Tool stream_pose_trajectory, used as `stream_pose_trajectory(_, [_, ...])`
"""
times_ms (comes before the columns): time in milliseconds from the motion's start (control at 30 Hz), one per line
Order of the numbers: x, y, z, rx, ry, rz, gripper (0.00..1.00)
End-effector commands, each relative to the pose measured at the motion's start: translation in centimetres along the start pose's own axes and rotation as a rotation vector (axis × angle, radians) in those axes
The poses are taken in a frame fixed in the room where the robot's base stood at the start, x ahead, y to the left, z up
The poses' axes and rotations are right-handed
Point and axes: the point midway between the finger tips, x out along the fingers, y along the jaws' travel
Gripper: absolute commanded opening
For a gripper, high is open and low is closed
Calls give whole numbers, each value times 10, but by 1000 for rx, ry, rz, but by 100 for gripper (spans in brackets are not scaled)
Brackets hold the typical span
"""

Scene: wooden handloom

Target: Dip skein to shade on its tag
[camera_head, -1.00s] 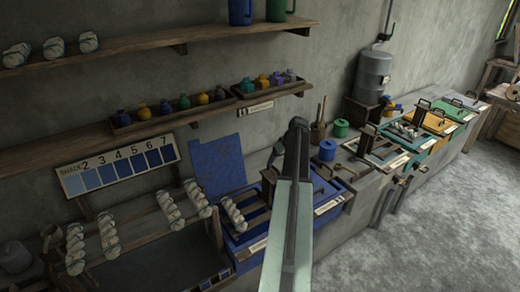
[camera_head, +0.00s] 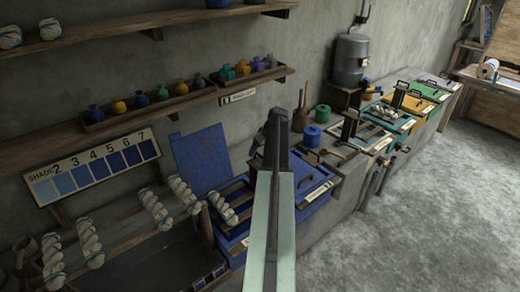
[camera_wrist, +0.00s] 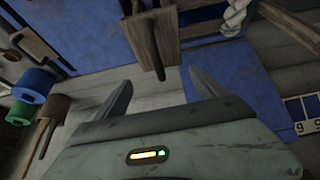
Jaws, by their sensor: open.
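Several pale twisted skeins (camera_head: 155,209) hang on a wooden rack at the lower left. One skein (camera_head: 222,207) lies at the left edge of the blue vat (camera_head: 235,236), by its wooden bars; a pale skein end (camera_wrist: 235,15) shows at the top of the wrist view. The shade chart (camera_head: 93,166) on the wall has numbered blue squares, light to dark. My gripper (camera_wrist: 158,82) is open and empty, with a wooden handle piece (camera_wrist: 150,38) just beyond its fingers. In the head view, my arm hides part of the blue vat. I cannot read any tag.
A blue raised lid (camera_head: 202,160) stands behind the vat. Green, yellow and grey vats (camera_head: 413,103) run along the wall to the right. Shelves with bottles (camera_head: 162,93) hang above. Blue and green spools (camera_head: 312,136) stand behind my arm. The floor (camera_head: 440,220) at right is clear.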

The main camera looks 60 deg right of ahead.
Motion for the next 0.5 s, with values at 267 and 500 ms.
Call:
stream_pose_trajectory(267, [43,-1,20,-1,0,-1,82])
stream_pose_trajectory(500, [41,-1,19,-2,0,-1,82])
